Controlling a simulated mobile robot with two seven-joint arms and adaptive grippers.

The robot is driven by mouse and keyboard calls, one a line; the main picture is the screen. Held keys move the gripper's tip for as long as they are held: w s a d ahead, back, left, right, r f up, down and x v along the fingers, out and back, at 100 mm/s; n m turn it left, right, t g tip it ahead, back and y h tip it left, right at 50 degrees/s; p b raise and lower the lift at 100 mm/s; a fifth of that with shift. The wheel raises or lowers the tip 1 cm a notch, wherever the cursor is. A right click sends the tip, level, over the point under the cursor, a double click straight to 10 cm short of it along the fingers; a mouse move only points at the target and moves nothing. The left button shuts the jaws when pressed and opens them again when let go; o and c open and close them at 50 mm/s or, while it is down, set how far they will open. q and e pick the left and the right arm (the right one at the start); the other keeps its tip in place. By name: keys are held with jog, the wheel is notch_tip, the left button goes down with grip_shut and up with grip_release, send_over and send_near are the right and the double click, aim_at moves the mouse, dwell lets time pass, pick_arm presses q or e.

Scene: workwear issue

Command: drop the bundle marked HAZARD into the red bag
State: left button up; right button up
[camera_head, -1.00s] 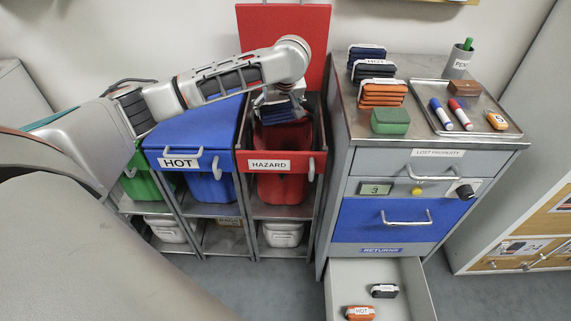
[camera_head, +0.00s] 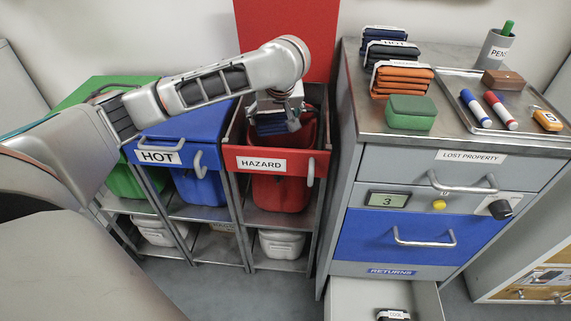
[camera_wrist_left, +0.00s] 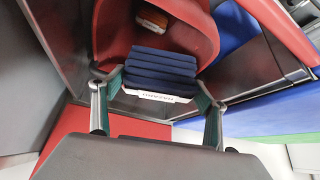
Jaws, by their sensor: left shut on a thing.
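My left gripper (camera_head: 276,118) is shut on a bundle of folded dark blue cloth (camera_head: 270,124). In the wrist view the bundle (camera_wrist_left: 160,72) sits between both fingers, with a white label band whose upside-down lettering appears to read HAZARD. The bundle is over the mouth of the red bag (camera_head: 281,192), behind the red front marked HAZARD. In the wrist view the red bag (camera_wrist_left: 112,38) opens beneath the bundle, and a small brown-orange item (camera_wrist_left: 152,19) shows inside it. My right gripper is not in view.
A blue bag (camera_head: 200,188) marked HOT and a green bag (camera_head: 124,182) stand to the left. The red lid (camera_head: 290,40) stands up behind. A grey cabinet (camera_head: 365,165) to the right bears several bundles, a green block (camera_head: 410,112) and a pen tray (camera_head: 455,112); its bottom drawer (camera_head: 350,300) is open.

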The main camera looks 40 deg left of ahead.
pick_arm(q)
jog(key=shift+r, duration=0.15)
jog(key=o, duration=1.3)
jog(key=v, duration=1.2)
